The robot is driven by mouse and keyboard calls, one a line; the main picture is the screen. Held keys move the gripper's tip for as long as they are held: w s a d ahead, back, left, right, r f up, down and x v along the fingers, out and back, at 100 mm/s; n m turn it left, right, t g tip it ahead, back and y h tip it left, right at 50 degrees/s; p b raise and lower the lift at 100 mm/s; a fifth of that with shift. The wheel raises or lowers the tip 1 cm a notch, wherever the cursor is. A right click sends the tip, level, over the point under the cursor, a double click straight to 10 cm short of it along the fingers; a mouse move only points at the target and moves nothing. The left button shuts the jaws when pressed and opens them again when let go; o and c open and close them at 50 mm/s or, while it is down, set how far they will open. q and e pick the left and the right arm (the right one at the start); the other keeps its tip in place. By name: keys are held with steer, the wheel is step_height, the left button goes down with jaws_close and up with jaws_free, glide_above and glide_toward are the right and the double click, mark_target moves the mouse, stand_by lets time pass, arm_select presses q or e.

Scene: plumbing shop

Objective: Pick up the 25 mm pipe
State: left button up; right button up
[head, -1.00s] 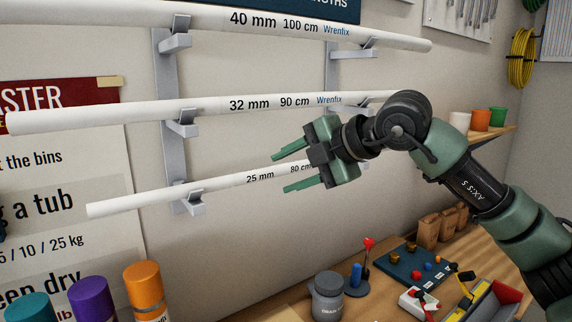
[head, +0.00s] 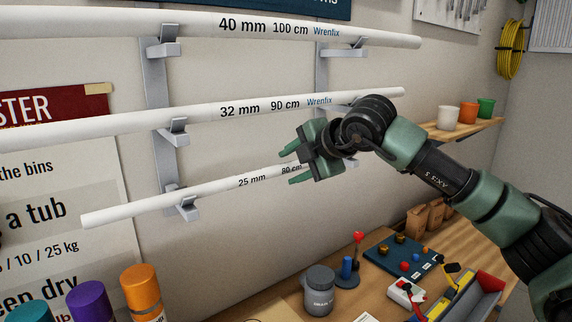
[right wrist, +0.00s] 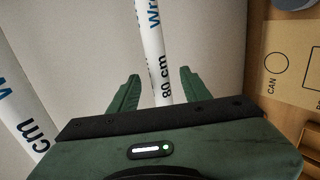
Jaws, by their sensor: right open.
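The 25 mm pipe (head: 150,206) is the lowest and thinnest of three white pipes on the wall rack, lying across its brackets. My right gripper (head: 288,168) is open and empty, by the pipe's "80 cm" print, its fingers pointing toward the wall. It hides part of the pipe in the head view. In the right wrist view the pipe (right wrist: 150,40) runs through the gap between the open fingers (right wrist: 160,76). I cannot tell how far in front of the fingertips it is. My left gripper is not in view.
The 32 mm pipe (head: 150,121) hangs just above, and the 40 mm pipe (head: 120,24) above that. A bracket (head: 183,203) carries the 25 mm pipe left of my gripper. Below is a bench with a grey jar (head: 319,292) and a blue board (head: 385,254).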

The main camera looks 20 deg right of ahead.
jaws_close()
